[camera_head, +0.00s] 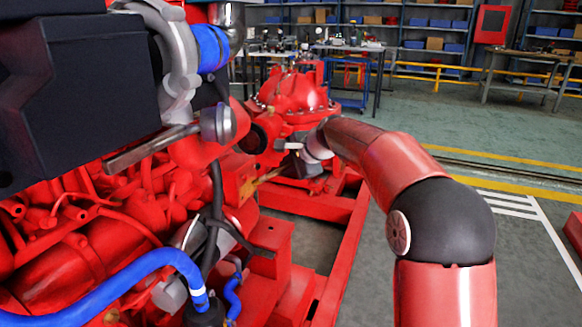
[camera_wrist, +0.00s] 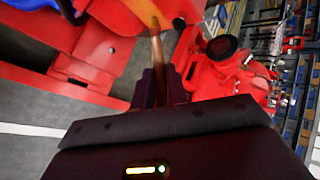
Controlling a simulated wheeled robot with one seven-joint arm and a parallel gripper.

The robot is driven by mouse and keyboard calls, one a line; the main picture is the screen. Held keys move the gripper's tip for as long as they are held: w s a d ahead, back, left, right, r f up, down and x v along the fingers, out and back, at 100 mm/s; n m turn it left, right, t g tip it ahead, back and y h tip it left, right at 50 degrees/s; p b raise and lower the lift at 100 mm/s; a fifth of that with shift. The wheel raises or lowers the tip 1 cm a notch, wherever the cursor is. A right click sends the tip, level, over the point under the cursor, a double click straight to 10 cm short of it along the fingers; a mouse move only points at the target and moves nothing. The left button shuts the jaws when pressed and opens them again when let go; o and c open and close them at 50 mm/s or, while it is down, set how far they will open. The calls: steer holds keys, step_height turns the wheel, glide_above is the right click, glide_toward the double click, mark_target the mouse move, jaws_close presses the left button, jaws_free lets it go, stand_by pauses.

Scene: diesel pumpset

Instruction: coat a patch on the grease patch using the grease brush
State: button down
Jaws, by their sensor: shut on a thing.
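My gripper (camera_head: 290,166) is at the end of my red arm, low beside the red engine in the head view. In the wrist view my gripper (camera_wrist: 164,88) has its dark fingers closed around a thin brown handle, which I take to be the grease brush (camera_wrist: 157,52). The brush (camera_head: 264,178) shows as a tan strip pointing left from the gripper in the head view. Its far end lies close to red metal; I cannot tell whether it touches. An orange-yellow area (camera_wrist: 120,20) lies near its tip in the wrist view. I cannot make out the grease patch for certain.
The red engine (camera_head: 95,235) with blue hoses (camera_head: 120,290) fills the left. A red pump (camera_head: 294,95) stands just behind my gripper. A red base rail (camera_head: 345,240) runs below. Open grey floor (camera_head: 500,165) lies to the right; shelves and benches stand at the back.

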steer(key=s+a+b, duration=0.2)
steer(key=s, duration=0.5)
steer(key=shift+a, duration=0.3)
stand_by(0.4)
steer(key=shift+s+d+b, duration=0.1)
steer(key=shift+b, duration=0.2)
steer(key=shift+s+d+b, duration=0.35)
steer(key=shift+d+b, duration=0.1)
steer(key=shift+d, duration=0.45)
steer(key=shift+s+d+b, duration=0.3)
steer(key=shift+d+b, duration=0.1)
steer(key=shift+d, duration=0.55)
steer(key=shift+s+d+b, duration=0.35)
steer(key=shift+d+b, duration=0.1)
steer(key=shift+d, duration=0.6)
steer(key=shift+s+d+b, duration=0.2)
steer(key=shift+s+d, duration=0.05)
steer(key=shift+d, duration=0.4)
steer(key=shift+s+d+b, duration=0.2)
steer(key=shift+s+d, duration=0.05)
steer(key=shift+d, duration=0.35)
steer(key=shift+a, duration=0.1)
